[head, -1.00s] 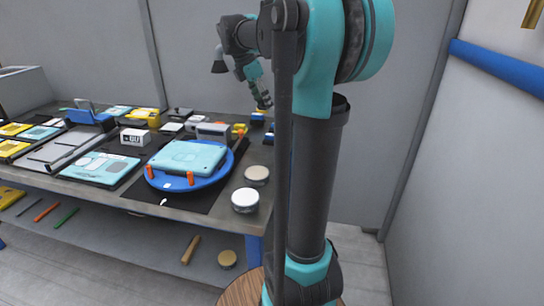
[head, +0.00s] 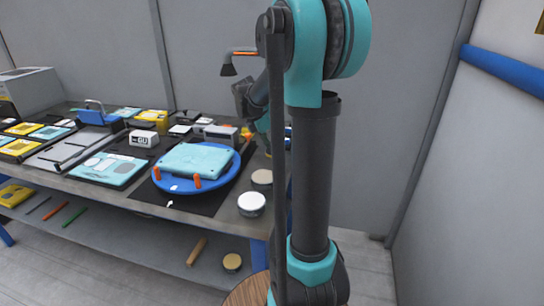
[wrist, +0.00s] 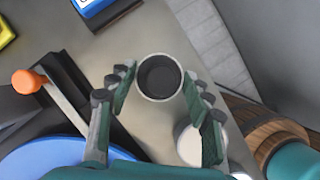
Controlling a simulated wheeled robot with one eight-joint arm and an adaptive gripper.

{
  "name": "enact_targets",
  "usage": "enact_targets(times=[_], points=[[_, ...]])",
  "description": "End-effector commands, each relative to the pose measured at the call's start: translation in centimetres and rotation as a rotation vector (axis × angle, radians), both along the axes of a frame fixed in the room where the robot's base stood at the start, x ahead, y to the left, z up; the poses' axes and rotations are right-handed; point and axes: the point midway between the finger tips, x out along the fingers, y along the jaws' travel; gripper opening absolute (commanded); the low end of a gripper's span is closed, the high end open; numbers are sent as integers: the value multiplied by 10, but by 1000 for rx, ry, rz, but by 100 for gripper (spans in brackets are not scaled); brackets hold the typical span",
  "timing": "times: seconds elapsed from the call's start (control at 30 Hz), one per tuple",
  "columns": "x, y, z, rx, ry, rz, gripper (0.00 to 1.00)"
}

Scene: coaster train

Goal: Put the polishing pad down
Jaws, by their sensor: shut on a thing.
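My gripper (wrist: 158,82) is shut on a round pad with a pale grey rim and a dark middle (wrist: 159,78), taken to be the polishing pad. The pad sits between the two fingertips in the wrist view, over the grey bench top (wrist: 150,32). How far it is above the bench, or whether it touches, I cannot tell. In the head view my gripper (head: 266,145) is low over the right end of the bench, and my arm largely hides it and the pad.
A tan-topped round tin (head: 262,177) and a white-topped one (head: 251,203) stand at the bench's right end. A blue turntable (head: 215,184) carries a teal casing (head: 196,160) with orange clamps. A black-and-blue box (wrist: 95,8) lies beyond the pad.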

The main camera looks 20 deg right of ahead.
Motion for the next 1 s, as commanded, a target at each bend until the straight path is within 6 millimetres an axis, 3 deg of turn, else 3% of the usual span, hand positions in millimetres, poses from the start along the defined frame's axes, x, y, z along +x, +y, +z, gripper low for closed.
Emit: enact_targets(times=[0.3, 0.67, 0.7, 0.87, 1.0], points=[[0, 0, -36, 0, 0, 0, 12], [0, 0, -39, 0, 0, 0, 12], [0, 0, -40, 0, 0, 0, 52], [0, 0, -40, 0, 0, 0, 71], [0, 0, -39, 0, 0, 0, 71]])
